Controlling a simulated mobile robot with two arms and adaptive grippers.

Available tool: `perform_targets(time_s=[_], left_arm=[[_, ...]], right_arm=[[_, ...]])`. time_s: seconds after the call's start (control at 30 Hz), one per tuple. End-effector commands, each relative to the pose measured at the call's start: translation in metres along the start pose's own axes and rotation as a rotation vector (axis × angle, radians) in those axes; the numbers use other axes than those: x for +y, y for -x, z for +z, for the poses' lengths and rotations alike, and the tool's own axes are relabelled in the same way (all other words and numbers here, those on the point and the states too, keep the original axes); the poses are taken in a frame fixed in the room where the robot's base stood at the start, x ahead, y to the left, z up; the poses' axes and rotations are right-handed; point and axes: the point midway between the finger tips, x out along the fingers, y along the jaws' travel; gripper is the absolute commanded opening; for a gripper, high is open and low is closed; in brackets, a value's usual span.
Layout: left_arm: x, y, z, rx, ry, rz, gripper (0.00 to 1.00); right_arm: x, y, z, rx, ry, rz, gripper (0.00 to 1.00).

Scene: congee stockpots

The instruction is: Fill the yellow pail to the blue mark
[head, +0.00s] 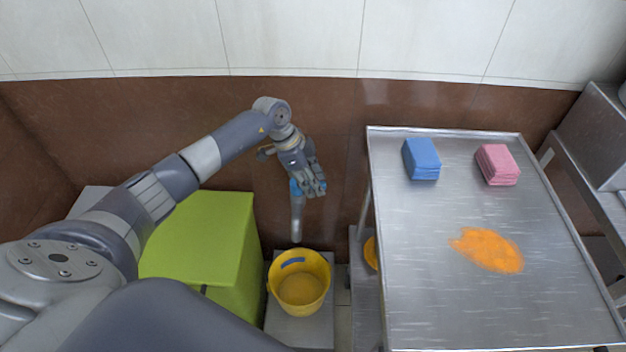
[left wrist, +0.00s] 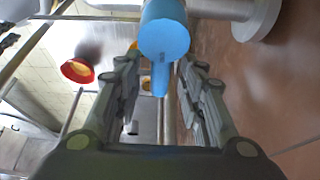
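The yellow pail (head: 314,292) stands upright on a pale grey surface below a grey spout (head: 297,218). A blue mark (head: 292,262) shows on its inner wall near the rim. The pail's inside looks yellow, and I cannot tell its water level. No stream is clear under the spout. My left gripper (head: 313,190) is at the blue tap handle above the pail. In the left wrist view the blue handle (left wrist: 165,38) lies between the fingertips, with gaps visible on both sides, so the gripper looks open around it. My right gripper is out of view.
A steel table (head: 420,290) at right carries a blue cloth stack (head: 421,158), a pink cloth stack (head: 497,164) and an orange spill (head: 487,250). A green box (head: 205,240) stands left of the pail. A red and yellow round object (left wrist: 77,70) shows in the wrist view.

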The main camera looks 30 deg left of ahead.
Motion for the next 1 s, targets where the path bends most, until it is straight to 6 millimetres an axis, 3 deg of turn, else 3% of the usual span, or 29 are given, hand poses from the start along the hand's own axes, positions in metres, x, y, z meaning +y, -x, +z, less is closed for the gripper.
perform_targets(time_s=[0.03,0.17,0.57,1.0], left_arm=[[0.000,0.000,0.000,0.000,0.000,0.000,0.30],[0.000,0.000,0.000,0.000,0.000,0.000,0.00],[0.001,0.001,0.000,-0.001,-0.031,0.012,0.00],[0.012,0.003,0.001,0.000,-0.299,0.122,0.00]], right_arm=[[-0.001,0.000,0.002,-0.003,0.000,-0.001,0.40],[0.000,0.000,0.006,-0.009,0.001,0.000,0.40],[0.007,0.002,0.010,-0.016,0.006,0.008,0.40],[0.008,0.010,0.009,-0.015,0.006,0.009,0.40]])
